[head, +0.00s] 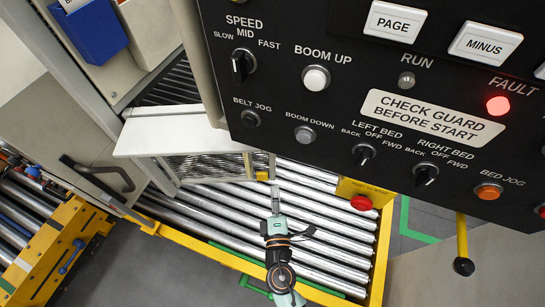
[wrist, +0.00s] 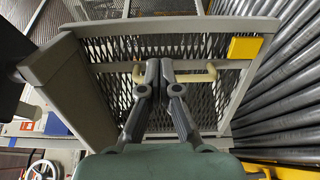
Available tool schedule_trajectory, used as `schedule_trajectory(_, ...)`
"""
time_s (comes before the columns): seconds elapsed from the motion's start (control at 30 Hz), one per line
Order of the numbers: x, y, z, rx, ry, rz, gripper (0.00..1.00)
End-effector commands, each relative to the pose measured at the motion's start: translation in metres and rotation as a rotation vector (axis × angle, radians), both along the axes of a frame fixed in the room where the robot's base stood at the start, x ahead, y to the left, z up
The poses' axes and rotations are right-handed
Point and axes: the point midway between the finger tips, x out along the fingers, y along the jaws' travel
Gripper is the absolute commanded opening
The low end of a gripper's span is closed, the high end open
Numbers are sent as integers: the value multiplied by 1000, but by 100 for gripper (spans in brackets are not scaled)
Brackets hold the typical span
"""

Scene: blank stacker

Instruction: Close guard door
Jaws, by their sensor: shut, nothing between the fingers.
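The guard door is a grey-framed mesh panel (head: 208,167) standing over the rollers below the white ledge in the head view. Its mesh (wrist: 112,52) fills much of the wrist view. A cream handle bar (wrist: 203,77) crosses the frame rail, with its ends showing on both sides of my fingers. A yellow block (wrist: 244,48) sits at the frame's upper right. My gripper (wrist: 160,67) is shut and empty, in front of the handle's middle, which it hides. Whether the fingers touch it I cannot tell. In the head view my gripper (head: 274,188) is by the door's right end.
Metal rollers (head: 310,235) run beneath my arm inside a yellow frame (head: 383,250). A red button (head: 361,203) is on a yellow box at the right. The black control panel (head: 390,95) hangs close above, its red fault lamp (head: 498,105) lit. A white ledge (head: 180,133) covers the door's top.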

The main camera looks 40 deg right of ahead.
Motion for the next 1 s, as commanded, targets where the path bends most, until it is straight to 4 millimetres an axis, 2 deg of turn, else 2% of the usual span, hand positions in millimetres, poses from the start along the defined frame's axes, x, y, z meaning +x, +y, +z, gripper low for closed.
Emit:
schedule_trajectory(0.5, 80, -70, 0, 2, -4, -2, 0)
schedule_trajectory(0.7, 95, -82, 0, 2, -3, -1, 0)
schedule_trajectory(1.0, 96, -84, 1, 2, -3, -1, 0)
